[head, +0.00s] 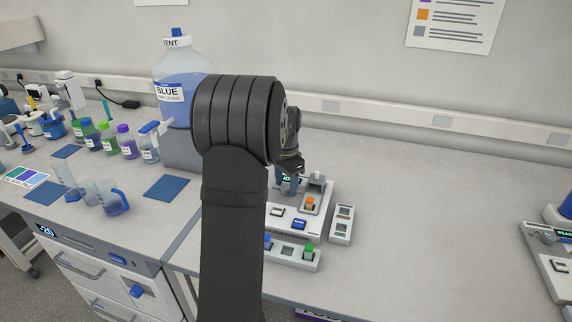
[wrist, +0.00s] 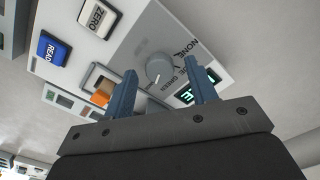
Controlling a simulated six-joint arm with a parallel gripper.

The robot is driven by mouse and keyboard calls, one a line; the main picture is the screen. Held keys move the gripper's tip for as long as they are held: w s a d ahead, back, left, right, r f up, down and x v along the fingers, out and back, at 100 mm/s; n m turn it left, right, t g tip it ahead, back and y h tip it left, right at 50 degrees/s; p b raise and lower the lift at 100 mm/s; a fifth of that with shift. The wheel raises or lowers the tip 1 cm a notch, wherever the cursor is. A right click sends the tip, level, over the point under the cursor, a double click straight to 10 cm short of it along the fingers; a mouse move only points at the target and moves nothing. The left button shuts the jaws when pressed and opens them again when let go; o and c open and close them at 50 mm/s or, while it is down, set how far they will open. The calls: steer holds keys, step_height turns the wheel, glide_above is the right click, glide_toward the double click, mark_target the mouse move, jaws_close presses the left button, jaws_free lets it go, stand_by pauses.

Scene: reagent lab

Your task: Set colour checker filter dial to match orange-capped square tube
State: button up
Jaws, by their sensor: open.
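The colour checker (head: 288,226) is a white box on the bench, partly hidden by my arm in the head view. Its grey filter dial (wrist: 160,70) shows in the wrist view, with a white pointer mark and printed words beside it, including NONE and what looks like GREEN. The orange-capped square tube (head: 310,203) sits in the checker's slot; its cap also shows in the wrist view (wrist: 101,97). My gripper (wrist: 161,67) is open and empty, its blue fingers appearing on either side of the dial. Whether they touch it I cannot tell. In the head view my gripper (head: 291,168) is above the checker's back.
The checker has READ (wrist: 52,48) and ZERO (wrist: 98,17) buttons and a green-lit display (wrist: 196,88), partly hidden by a finger. A tube rack (head: 292,257) with green and blue caps stands in front.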

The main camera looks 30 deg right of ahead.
mark_target(286, 187)
step_height(286, 187, up, 17)
stand_by(0.4)
steer(key=shift+f, duration=0.15)
step_height(286, 187, down, 17)
steer(key=shift+f, duration=0.2)
stand_by(0.6)
steer(key=shift+r, duration=0.15)
steer(key=n, duration=0.4)
steer(key=shift+n, duration=0.4)
steer(key=n, duration=0.8)
steer(key=shift+n, duration=2.3)
